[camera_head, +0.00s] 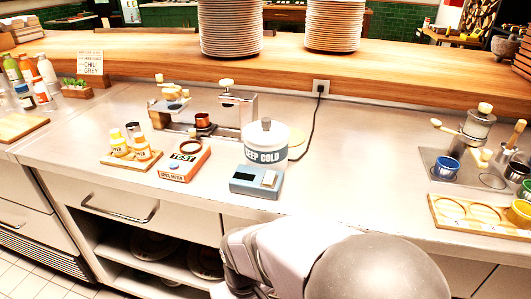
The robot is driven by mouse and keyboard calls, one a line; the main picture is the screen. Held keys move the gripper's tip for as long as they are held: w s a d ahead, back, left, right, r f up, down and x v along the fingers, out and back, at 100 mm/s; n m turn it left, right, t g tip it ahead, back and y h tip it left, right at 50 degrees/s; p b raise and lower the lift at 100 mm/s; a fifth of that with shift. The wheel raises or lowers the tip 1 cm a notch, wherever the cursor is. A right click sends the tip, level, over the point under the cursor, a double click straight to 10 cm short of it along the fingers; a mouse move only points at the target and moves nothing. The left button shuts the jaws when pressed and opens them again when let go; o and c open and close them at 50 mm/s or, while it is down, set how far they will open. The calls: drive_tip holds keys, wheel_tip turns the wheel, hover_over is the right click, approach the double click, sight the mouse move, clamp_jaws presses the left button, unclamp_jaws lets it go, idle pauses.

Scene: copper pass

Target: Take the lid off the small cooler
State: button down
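The small cooler (265,155) is a round white tub with a grey "KEEP COLD" band. It stands upright on the counter near the middle of the picture. Its white lid (256,131) sits on top, with a small round knob. My arm shows at the bottom, in front of the counter and below the cooler. My gripper itself is not in view, and nothing of mine touches the cooler or its lid.
A blue-grey box (256,182) stands close in front of the cooler. A metal stand (238,110) is behind. Bare counter (365,165) lies to the right.

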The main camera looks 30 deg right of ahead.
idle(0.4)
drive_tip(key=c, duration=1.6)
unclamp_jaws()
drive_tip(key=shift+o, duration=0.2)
